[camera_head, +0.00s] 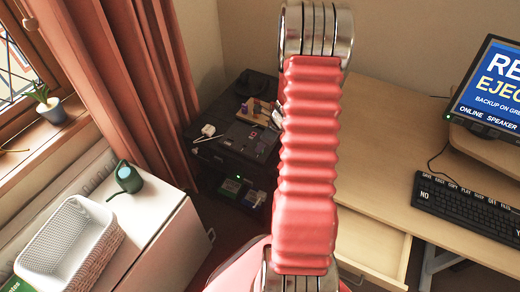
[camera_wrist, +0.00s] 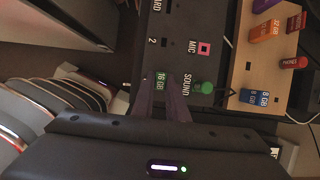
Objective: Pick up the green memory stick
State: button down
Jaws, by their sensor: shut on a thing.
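The green memory stick (camera_wrist: 161,79), marked 16 GB, shows in the wrist view at the tips of my gripper (camera_wrist: 164,92). The dark fingers are shut on it, one on each side. It is over or against a black panel (camera_wrist: 190,22) with printed labels such as MIC, SOUND and 2. I cannot tell whether the stick is in a socket or clear of the panel. In the head view my red arm covers the gripper and the stick.
A wooden holder (camera_wrist: 270,72) beside the panel carries orange, red, purple and blue sticks. A green plug (camera_wrist: 204,88) with a cable is near the SOUND label. In the head view, a desk with a keyboard (camera_head: 468,212) is right; a white basket (camera_head: 68,245) is left.

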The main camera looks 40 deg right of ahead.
jog(key=shift+r, duration=0.1)
notch_tip(320, 180, up, 10)
dwell(0.7)
dwell(0.5)
